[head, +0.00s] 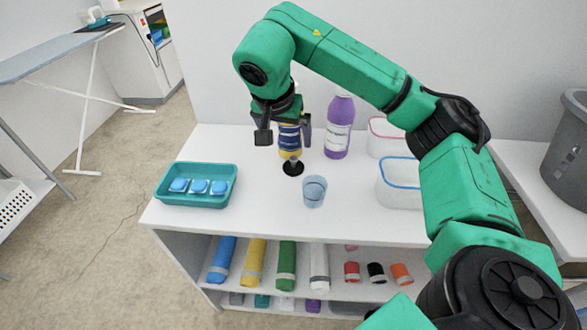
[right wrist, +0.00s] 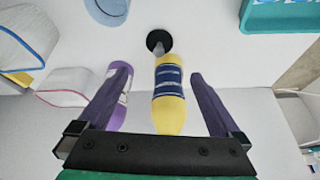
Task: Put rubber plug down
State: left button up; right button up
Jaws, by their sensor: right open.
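The rubber plug (head: 293,168) is a small black disc with a short grey stem, resting on the white table top (head: 245,226). It also shows in the right wrist view (right wrist: 158,40), ahead of the fingers and between their lines. My right gripper (head: 284,136) is open above and just behind the plug. In the right wrist view its two dark fingers (right wrist: 158,74) are spread wide with nothing held between them, and the plug is apart from both. My left gripper is not in view.
A yellow bottle with a blue label (right wrist: 169,92) stands right behind the plug. A purple bottle (head: 339,128), a blue cup (head: 314,192), clear bins (head: 402,194) and a teal tray (head: 170,198) of blue items stand around. The table's front left is clear.

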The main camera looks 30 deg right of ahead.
aim_at(293, 158)
jog(key=p+x, duration=0.1)
jog(key=x, duration=1.1)
jog(key=shift+d+f, duration=0.2)
jog(key=shift+f, duration=0.1)
jog(key=shift+s+r, duration=0.1)
jog(key=shift+r, duration=0.05)
jog(key=c, duration=1.5)
